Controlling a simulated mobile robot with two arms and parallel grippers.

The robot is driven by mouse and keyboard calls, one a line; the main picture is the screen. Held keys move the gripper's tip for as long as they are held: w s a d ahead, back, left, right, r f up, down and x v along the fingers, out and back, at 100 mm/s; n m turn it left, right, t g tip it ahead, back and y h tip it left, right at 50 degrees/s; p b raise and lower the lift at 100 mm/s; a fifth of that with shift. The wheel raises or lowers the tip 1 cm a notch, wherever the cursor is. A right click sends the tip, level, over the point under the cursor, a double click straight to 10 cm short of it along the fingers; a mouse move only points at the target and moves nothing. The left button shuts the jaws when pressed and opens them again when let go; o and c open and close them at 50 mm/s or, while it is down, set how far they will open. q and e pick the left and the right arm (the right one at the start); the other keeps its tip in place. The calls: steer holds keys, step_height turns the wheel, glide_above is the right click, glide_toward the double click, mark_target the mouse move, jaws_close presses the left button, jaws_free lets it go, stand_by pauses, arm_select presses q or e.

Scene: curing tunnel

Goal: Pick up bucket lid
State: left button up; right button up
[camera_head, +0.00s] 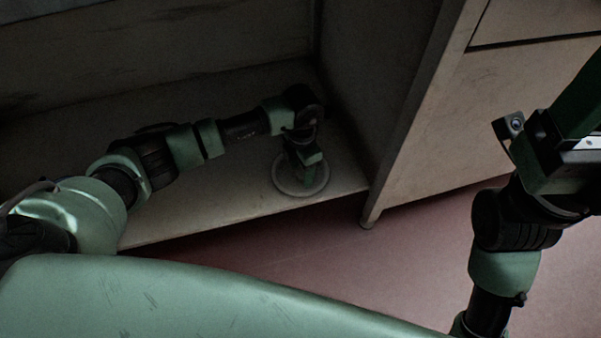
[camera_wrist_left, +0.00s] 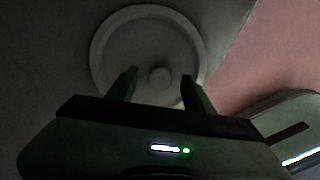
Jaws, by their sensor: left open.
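The bucket lid (camera_head: 287,187) is a pale round disc with a raised rim. It lies flat on the low shelf (camera_head: 215,215), close to the front edge, partly hidden by my left gripper (camera_head: 307,178). In the left wrist view the lid (camera_wrist_left: 120,35) shows a round knob (camera_wrist_left: 160,77) at its middle. My left gripper points down over the lid. Its two fingers (camera_wrist_left: 158,86) are apart, one on each side of the knob, with nothing held; I cannot tell whether they touch the lid. My right arm stands at the right, and its fingertips are not in view.
A cabinet with a side panel and a drawer front (camera_head: 540,25) stands right of the lid, its leg (camera_head: 369,217) near the shelf's front corner. The reddish floor (camera_head: 420,245) in front is clear. The shelf left of the lid is bare.

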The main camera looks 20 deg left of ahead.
arm_select(q)
jaws_close()
steer(key=shift+r, duration=0.1)
